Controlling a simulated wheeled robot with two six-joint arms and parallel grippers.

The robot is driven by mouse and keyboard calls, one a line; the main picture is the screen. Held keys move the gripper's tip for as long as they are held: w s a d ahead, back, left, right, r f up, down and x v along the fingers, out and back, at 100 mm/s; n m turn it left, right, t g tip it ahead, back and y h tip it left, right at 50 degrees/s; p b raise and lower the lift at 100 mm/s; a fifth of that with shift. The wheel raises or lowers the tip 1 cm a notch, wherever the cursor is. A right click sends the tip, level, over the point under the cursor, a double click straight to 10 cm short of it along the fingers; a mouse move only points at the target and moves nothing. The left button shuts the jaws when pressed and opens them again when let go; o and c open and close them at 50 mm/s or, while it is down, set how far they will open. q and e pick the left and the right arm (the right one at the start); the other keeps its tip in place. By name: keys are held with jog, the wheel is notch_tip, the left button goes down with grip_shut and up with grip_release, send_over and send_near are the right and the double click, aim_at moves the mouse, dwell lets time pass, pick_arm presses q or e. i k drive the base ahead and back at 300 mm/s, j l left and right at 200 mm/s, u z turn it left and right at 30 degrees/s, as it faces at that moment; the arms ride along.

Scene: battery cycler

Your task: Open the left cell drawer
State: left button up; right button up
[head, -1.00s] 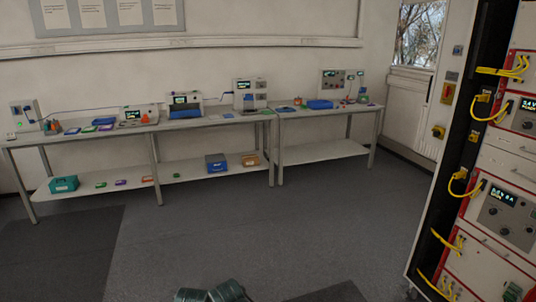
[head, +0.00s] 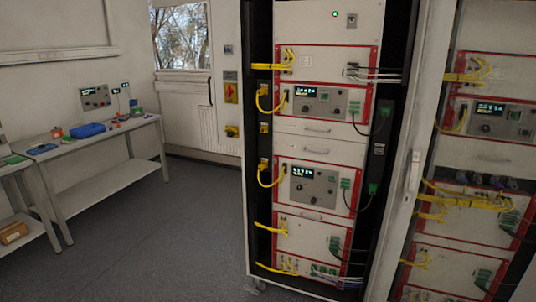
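A tall rack (head: 328,20) with a dark frame stands right of centre in the head view. It holds red-edged white units with displays, an upper one (head: 322,102) and a lower one (head: 317,187). A narrow white drawer front (head: 345,133) with a small handle lies below the upper unit and looks shut. A similar narrow front (head: 335,218) with a handle lies below the lower unit and also looks shut. I cannot tell which front is the left cell drawer. Neither of my grippers is in view.
A white upright panel with a long handle (head: 413,172) stands right of the rack. Beyond it is a second rack (head: 490,60). Yellow cables (head: 270,175) hang at the rack's left side. Benches (head: 90,155) line the left wall. Grey floor (head: 170,235) between is clear.

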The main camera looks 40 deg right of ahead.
aim_at(341, 152)
jog(key=i+l+z, duration=0.1)
jog(key=z, duration=0.3)
jog(key=i+z, duration=0.45)
jog(key=z, duration=0.3)
jog(key=i+l+z, duration=0.4)
jog(key=i, duration=0.15)
jog(key=i+l+u, duration=0.25)
jog(key=i+l, duration=0.3)
